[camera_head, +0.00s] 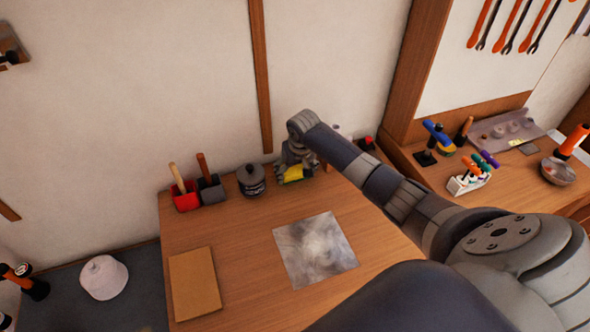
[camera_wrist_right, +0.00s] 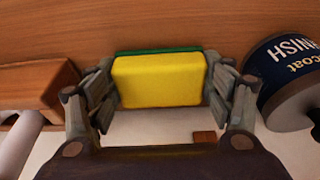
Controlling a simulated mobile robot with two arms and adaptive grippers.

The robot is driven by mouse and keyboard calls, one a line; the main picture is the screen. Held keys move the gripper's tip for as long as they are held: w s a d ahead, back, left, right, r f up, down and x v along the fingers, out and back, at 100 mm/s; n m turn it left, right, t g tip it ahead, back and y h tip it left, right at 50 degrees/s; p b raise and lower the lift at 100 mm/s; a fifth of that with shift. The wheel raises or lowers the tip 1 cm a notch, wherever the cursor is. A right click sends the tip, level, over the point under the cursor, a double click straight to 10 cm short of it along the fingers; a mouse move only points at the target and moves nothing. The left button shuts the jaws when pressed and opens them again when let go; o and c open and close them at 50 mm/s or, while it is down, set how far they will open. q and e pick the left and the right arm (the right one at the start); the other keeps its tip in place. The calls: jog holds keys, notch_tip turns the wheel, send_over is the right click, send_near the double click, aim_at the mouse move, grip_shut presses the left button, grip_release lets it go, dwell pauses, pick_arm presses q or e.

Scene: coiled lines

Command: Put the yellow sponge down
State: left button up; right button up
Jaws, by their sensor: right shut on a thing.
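The yellow sponge (camera_wrist_right: 160,80) has a green layer along its far side and sits between the fingers of my right gripper (camera_wrist_right: 160,95) in the wrist view. The gripper is shut on it from both sides. In the head view the sponge (camera_head: 292,173) shows as a small yellow patch under my right gripper (camera_head: 294,168), at the back of the wooden table (camera_head: 235,240). I cannot tell whether the sponge touches the table. My left gripper is not in view.
A dark varnish can (camera_head: 251,180) stands left of the sponge; it also shows in the wrist view (camera_wrist_right: 290,80). Red (camera_head: 186,196) and black (camera_head: 211,190) holders stand further left. A grey sheet (camera_head: 315,249) and brown board (camera_head: 194,283) lie in front. Bare wood lies between them.

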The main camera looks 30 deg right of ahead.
jog(key=o, duration=0.9)
jog(key=shift+f, duration=0.1)
jog(key=shift+o, duration=0.2)
jog(key=d+b+v, duration=0.1)
jog(key=v, duration=1.1)
jog(key=shift+a+r, duration=0.2)
jog(key=shift+a, duration=0.3)
jog(key=shift+f, duration=0.1)
